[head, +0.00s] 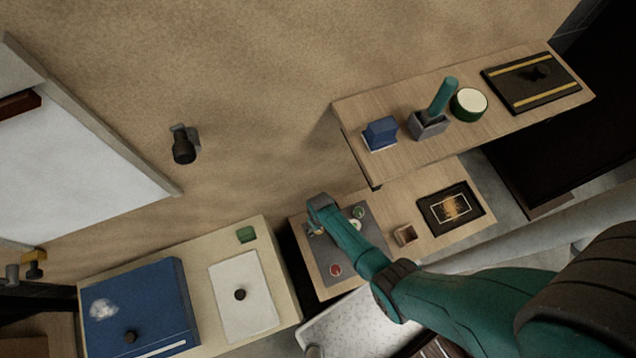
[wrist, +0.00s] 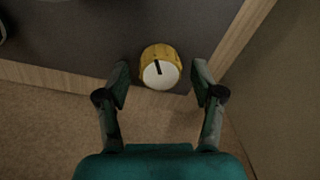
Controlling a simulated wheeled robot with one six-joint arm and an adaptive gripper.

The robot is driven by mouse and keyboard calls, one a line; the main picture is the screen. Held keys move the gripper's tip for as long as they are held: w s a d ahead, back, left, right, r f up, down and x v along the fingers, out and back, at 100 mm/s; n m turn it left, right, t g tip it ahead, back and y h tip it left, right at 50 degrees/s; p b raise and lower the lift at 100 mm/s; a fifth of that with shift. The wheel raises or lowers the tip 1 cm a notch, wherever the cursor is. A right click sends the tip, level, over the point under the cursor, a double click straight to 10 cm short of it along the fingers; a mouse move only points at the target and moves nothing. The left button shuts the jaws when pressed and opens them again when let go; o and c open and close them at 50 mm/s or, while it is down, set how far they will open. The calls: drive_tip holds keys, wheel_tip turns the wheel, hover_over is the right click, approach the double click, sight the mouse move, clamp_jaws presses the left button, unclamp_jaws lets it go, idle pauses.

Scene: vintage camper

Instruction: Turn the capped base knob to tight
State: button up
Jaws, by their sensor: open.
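A yellow knob with a white cap (wrist: 161,70) stands on a dark grey panel (wrist: 90,35), near its corner. A short black mark on the cap points toward the top of the wrist view, leaning slightly left. My gripper (wrist: 161,80) is open, with one finger on each side of the knob and a visible gap to each. Whether the fingertips are down at the knob's height I cannot tell. In the head view my gripper (head: 318,208) is over the far left corner of the grey panel (head: 350,247), and it mostly hides the knob there.
A red round piece (head: 335,270) and a green one (head: 358,212) sit on the same panel. A small wooden box (head: 405,235) and a dark framed tray (head: 451,208) are to the right. A shelf (head: 385,171) with several items stands behind. A wall borders the panel's counter.

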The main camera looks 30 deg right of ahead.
drive_tip(key=shift+c, duration=0.2)
drive_tip(key=c, duration=1.1)
drive_tip(key=shift+s+d+m, duration=0.1)
drive_tip(key=shift+m, duration=2.2)
drive_tip(key=o, duration=1.1)
drive_tip(key=shift+o, duration=0.2)
drive_tip(key=shift+r, duration=0.1)
wheel_tip(320, 180, up, 12)
drive_tip(key=shift+d, duration=0.25)
